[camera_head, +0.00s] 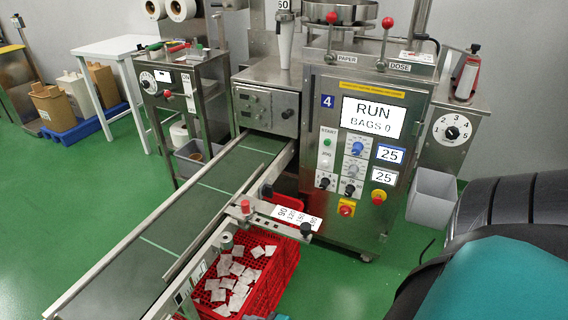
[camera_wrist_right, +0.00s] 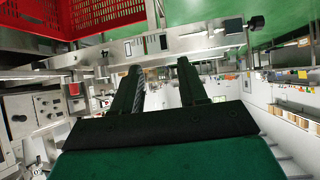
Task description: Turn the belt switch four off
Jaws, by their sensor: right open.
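Machine four stands at centre right in the head view, a steel cabinet (camera_head: 318,78) with a blue "4" plate and a display (camera_head: 373,117) reading "RUN, BAGS 0". The switch labels are too small to read. My right gripper (camera_wrist_right: 161,85) is open and empty in the wrist view, with the belt frame beyond its fingers. My left gripper is out of view.
The green conveyor belt (camera_head: 195,208) runs diagonally from the machine to the lower left. A rail (camera_head: 262,214) juts across in front of the cabinet. A red crate (camera_head: 285,262) holds several teabags below. A grey bin (camera_head: 431,199) stands right of the cabinet.

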